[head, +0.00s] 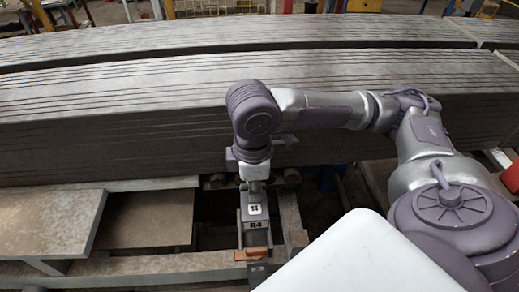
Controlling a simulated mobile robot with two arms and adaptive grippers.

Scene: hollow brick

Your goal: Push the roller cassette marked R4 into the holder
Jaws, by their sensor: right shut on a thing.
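My right gripper (256,187) points down in the middle of the head view, over a gap between beams. It is shut on the upper end of a narrow grey part, which I take to be the roller cassette (255,217). A small white tag with a dark mark sits on this part, and dark R4 lettering shows just below it. An orange-brown piece (252,254) lies across its near end. The holder cannot be told apart from the grey metal around the cassette, and how deep the cassette sits is unclear. My left gripper is out of view.
Long stacked grey profiles (110,100) span the back, close behind my gripper. A brownish plate (45,222) lies at the left, and a metal beam (150,266) crosses the front. A dark gap opens left of the cassette. My right arm fills the right side.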

